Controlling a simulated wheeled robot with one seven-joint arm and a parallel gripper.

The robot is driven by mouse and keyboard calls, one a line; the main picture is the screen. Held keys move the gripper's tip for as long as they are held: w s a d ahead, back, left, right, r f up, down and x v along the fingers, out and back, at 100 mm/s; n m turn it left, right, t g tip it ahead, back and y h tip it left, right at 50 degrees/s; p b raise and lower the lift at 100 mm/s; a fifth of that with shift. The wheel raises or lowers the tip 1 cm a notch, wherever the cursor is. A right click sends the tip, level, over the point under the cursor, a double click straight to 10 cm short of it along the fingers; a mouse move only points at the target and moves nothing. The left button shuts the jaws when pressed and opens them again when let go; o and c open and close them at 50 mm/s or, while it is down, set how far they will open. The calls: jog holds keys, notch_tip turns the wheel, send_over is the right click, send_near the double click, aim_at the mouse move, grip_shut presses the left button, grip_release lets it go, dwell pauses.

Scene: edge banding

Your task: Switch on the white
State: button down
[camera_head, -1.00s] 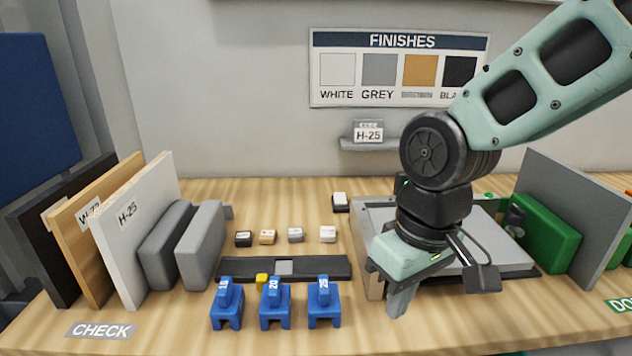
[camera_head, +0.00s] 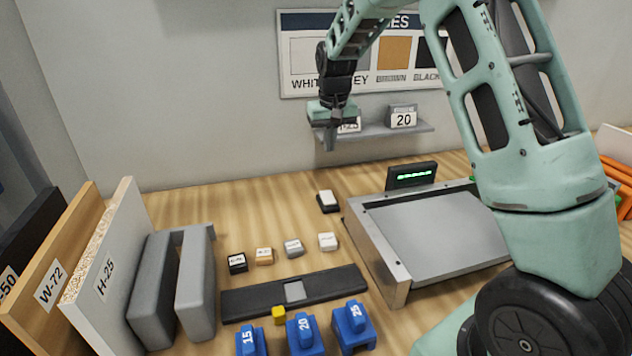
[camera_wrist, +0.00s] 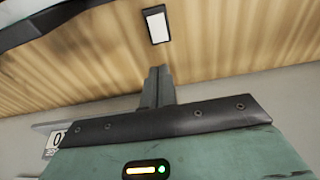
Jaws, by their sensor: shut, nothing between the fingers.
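A small switch-like block with a white top and black base (camera_head: 327,201) sits on the bench towards the wall. It also shows in the wrist view (camera_wrist: 156,24), beyond my fingertips and apart from them. A white block (camera_head: 328,241) stands nearer, at the right end of a row with a grey block (camera_head: 293,248), a brown block (camera_head: 264,256) and a black block (camera_head: 237,263). Small markings on them are unreadable. My gripper (camera_head: 331,146) is shut and empty, raised near the wall shelf, fingers pointing down. Its fingers show together in the wrist view (camera_wrist: 158,74).
A wall shelf (camera_head: 385,134) behind my gripper holds a "20" card (camera_head: 403,118) and another partly hidden card. A metal-framed machine (camera_head: 440,230) with a lit display (camera_head: 411,175) stands right. Blue numbered blocks (camera_head: 305,335), a dark rail (camera_head: 250,300) and upright boards (camera_head: 110,270) stand nearer.

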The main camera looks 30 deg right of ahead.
aim_at(326, 192)
jog(key=f+p, duration=0.1)
jog(key=f, duration=0.3)
jog(key=w+f+p, duration=0.1)
jog(key=f, duration=0.4)
jog(key=f+p, duration=0.1)
jog(key=f, duration=0.3)
jog(key=shift+w+d+f+p, duration=0.25)
jog(key=shift+w+p, duration=0.1)
jog(key=shift+p, duration=0.05)
jog(key=shift+f, duration=0.2)
jog(key=shift+w+f+b, duration=0.15)
jog(key=shift+f+b, duration=0.35)
jog(key=shift+r, duration=0.25)
